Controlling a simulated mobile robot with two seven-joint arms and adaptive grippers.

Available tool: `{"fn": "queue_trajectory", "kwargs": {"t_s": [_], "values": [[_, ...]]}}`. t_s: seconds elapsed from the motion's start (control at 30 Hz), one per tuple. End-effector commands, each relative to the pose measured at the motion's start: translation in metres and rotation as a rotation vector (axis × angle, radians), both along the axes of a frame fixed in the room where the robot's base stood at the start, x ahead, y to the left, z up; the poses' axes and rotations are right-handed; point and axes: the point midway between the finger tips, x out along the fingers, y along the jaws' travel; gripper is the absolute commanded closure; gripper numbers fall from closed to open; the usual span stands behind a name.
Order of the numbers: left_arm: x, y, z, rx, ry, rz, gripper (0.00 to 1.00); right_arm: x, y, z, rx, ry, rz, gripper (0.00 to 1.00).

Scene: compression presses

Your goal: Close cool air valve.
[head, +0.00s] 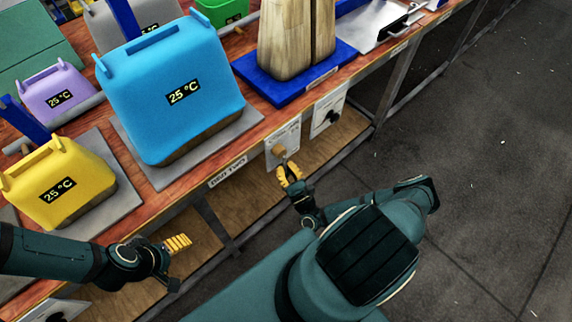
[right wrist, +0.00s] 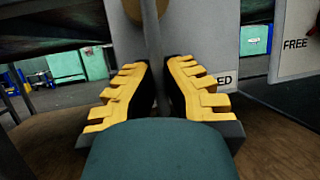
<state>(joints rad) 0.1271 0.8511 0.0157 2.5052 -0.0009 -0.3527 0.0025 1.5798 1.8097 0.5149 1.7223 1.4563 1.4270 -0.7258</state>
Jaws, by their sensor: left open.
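A pale valve panel (head: 283,141) with small lettering is mounted under the table's front edge; its lettering is too small to read. A brown knob (head: 278,151) shows on it. In the right wrist view a grey lever (right wrist: 153,45) with a brown knob (right wrist: 134,8) stands before the panel, and the label ends in "ED". My right gripper (head: 290,174) is at the panel, its yellow fingers on either side of the lever; whether they grip it is unclear. My left gripper (head: 180,262) is open and empty, in front of the table at lower left.
A second panel (head: 328,117) with a dark knob is to the right; its label reads "FREE" (right wrist: 295,43) in the right wrist view. Blue (head: 175,70), yellow (head: 55,185) and purple (head: 58,92) presses stand on the wooden table.

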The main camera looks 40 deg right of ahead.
Motion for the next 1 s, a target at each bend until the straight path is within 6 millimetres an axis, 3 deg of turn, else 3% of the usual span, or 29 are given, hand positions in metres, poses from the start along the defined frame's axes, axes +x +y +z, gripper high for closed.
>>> {"fn": "queue_trajectory", "kwargs": {"t_s": [0.53,0.6,0.63,1.0], "values": [[-0.0004,0.0001,0.0010,0.000,0.001,0.000,0.25,-0.0016,0.0019,0.0001,0.024,0.000,0.000,1.00],[-0.0003,0.0001,0.0010,0.000,0.001,0.000,0.25,-0.0014,0.0020,0.0001,0.023,0.000,0.000,0.68],[-0.0003,0.0001,0.0010,0.000,0.001,0.000,0.25,-0.0014,0.0019,0.0001,0.023,0.000,0.000,0.59],[-0.0001,0.0001,0.0010,0.000,0.000,0.000,0.25,-0.0031,0.0018,-0.0013,0.022,0.002,-0.001,0.59]]}}
